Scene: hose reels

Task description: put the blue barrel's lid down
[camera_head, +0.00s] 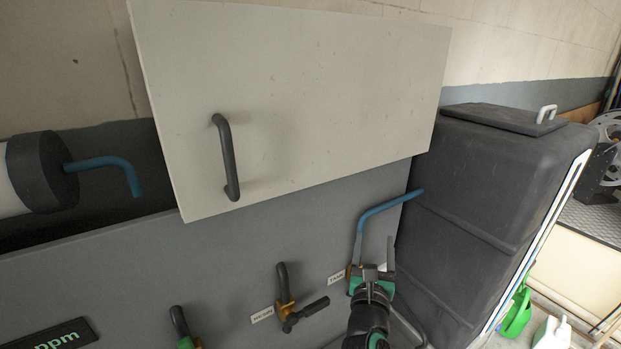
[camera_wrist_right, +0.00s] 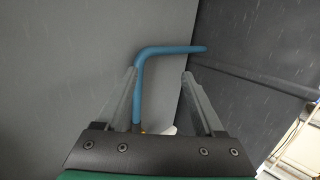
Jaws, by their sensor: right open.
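No blue barrel shows in either view. A dark flat lid (camera_head: 500,118) with a pale handle (camera_head: 546,113) lies on top of a large dark grey tank (camera_head: 490,190) at the right of the head view. My right gripper (camera_head: 374,248) is open in front of the grey panel, left of the tank and well below that lid. In the right wrist view its fingers (camera_wrist_right: 158,76) are apart, with a bent blue pipe (camera_wrist_right: 165,50) showing between them, close to the left finger. Whether they touch the pipe I cannot tell. My left gripper is out of view.
A pale cabinet door (camera_head: 300,90) with a dark handle (camera_head: 226,158) overhangs the grey panel (camera_head: 200,260). Brass taps (camera_head: 285,305) stick out along the panel. A second blue pipe (camera_head: 105,163) leaves a cylinder at left. Green and white containers (camera_head: 515,315) stand at lower right.

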